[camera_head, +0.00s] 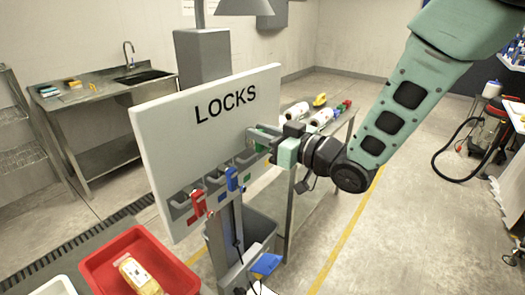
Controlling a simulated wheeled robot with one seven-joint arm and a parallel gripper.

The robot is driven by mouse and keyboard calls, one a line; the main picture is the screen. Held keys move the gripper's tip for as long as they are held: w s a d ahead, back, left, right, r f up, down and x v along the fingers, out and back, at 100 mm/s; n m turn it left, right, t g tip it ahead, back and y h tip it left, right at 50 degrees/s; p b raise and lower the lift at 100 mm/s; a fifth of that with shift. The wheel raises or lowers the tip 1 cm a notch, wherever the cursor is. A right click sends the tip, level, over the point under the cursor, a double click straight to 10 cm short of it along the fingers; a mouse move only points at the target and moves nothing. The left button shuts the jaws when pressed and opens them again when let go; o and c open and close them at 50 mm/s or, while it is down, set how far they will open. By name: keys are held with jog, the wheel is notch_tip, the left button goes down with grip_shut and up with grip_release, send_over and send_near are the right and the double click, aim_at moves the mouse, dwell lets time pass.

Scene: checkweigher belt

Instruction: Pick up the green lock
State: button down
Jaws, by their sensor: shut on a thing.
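The LOCKS board (170,130) stands upright in the middle, with hooks along its lower edge. The green lock (261,147) is at the board's right end, partly hidden by my gripper. My gripper (267,142) reaches in from the right and is shut on the green lock. I cannot tell whether the lock is still touching its hook. A red lock (197,204) and a blue lock (232,178) hang to the left of it.
A red tray (98,268) with a yellow-labelled bottle (138,275) is at the lower left. A grey bin (262,226) stands below the board. A steel table (325,138) with white rolls is behind my gripper. The floor at right is fairly open.

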jog(key=shift+s+d+r+b, duration=0.2)
jog(key=shift+d+r+b, duration=0.3)
jog(key=shift+r, duration=0.25)
jog(key=w+d+b+v, duration=0.1)
jog(key=b+v, duration=1)
jog(key=v, duration=0.7)
jog(key=shift+d+b, duration=0.2)
jog(key=shift+b, duration=0.1)
jog(key=shift+s+d, duration=0.15)
